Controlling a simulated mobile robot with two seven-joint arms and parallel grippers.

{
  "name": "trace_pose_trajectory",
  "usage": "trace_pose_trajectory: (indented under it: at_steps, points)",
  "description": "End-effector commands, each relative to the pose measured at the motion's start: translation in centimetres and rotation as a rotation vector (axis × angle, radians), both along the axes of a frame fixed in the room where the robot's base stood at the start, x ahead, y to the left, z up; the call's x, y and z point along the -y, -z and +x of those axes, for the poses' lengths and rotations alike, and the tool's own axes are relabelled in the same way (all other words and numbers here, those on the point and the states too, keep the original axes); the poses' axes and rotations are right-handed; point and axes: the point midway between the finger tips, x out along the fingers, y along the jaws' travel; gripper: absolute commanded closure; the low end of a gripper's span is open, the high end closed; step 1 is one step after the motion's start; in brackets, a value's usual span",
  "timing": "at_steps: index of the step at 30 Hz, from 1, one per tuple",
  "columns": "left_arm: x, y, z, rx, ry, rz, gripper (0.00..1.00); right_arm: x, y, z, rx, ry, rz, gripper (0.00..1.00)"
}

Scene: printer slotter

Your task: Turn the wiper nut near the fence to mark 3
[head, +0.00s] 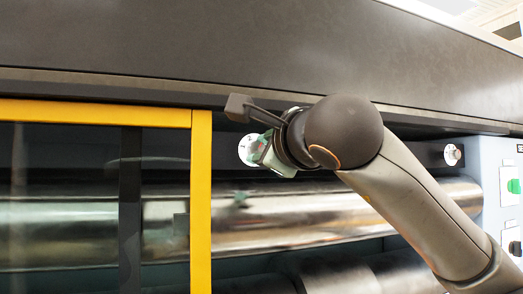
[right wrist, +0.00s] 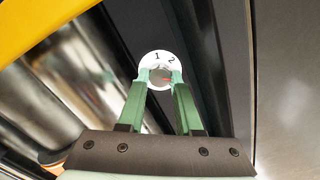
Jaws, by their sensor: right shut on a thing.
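The wiper nut near the yellow fence sits in the middle of a round white dial (head: 245,149). In the right wrist view, the dial (right wrist: 158,58) shows the marks 1 and 2 along its upper part; its lower part is hidden by my fingers. The nut (right wrist: 161,75) shows as a small grey-pink round between the fingertips. My right gripper (head: 258,152) has green fingers and reaches the dial from the right. In the right wrist view, my right gripper (right wrist: 160,80) is shut on the nut. I cannot read where the nut points. My left gripper is not in view.
The yellow fence frame (head: 201,190) stands just left of the dial. Shiny rollers (head: 300,212) run below it. A dark beam (head: 250,50) spans above. A second white dial with a knob (head: 452,154) and a panel with a green button (head: 514,186) are at the right.

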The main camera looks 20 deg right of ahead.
Motion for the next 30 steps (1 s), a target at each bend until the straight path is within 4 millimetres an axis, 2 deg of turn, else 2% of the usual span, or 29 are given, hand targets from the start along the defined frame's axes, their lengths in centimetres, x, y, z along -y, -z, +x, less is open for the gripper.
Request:
trace_pose_trajectory:
  at_steps: [7,20,21,28,30]
  points:
    - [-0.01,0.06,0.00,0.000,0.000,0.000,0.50,-0.10,-0.12,-0.09,0.005,-0.004,-0.059,1.00]
    - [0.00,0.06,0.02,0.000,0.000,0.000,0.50,-0.12,-0.11,-0.08,0.006,-0.004,-0.067,1.00]
    - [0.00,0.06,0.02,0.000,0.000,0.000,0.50,-0.12,-0.11,-0.09,0.006,-0.004,-0.067,0.64]
    - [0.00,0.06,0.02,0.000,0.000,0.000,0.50,-0.08,-0.07,-0.06,0.004,-0.003,-0.066,0.38]
    - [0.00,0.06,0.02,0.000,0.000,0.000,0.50,-0.07,-0.05,-0.05,0.004,-0.003,-0.066,0.36]
